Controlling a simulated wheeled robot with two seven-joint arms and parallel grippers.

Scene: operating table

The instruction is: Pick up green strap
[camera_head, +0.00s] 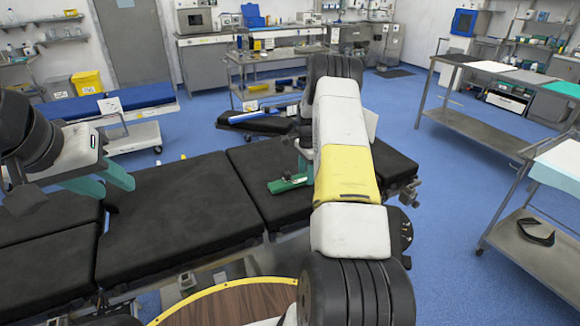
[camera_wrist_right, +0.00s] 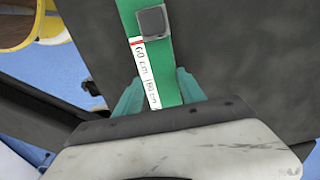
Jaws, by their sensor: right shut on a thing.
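The green strap (camera_head: 288,184) lies on the black operating table (camera_head: 185,205), just left of my right arm in the head view. In the right wrist view the strap (camera_wrist_right: 128,18) has a grey buckle and a white label with a red mark and "60 cm" print. It runs between the teal fingers of my right gripper (camera_wrist_right: 160,85), which is shut on it. In the head view my right arm hides most of that gripper. My left gripper (camera_head: 102,184) is above the table's left part, its teal fingers apart, with nothing seen between them.
The black table pads left of the strap are clear. A steel cart (camera_head: 262,62) with items stands behind the table, and a blue-topped trolley (camera_head: 140,98) stands at the back left. Steel tables (camera_head: 462,118) stand at the right, with open blue floor between.

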